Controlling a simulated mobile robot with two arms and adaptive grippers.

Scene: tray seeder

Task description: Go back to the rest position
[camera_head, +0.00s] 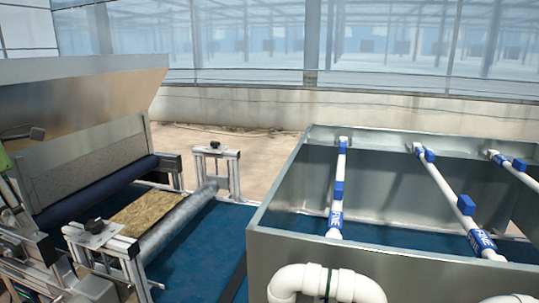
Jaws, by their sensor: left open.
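My left gripper (88,291) shows only in part, low at the left edge, where it is hard to tell from the metal frame of the seeder around it. It is open, and I see nothing held in it. Its fingertips are not clear. My right gripper does not show.
A grey metal tank (275,240) with white pipes (440,185) fills the right. Blue surface (205,248) shows between them. A low wall (250,108) stands behind.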

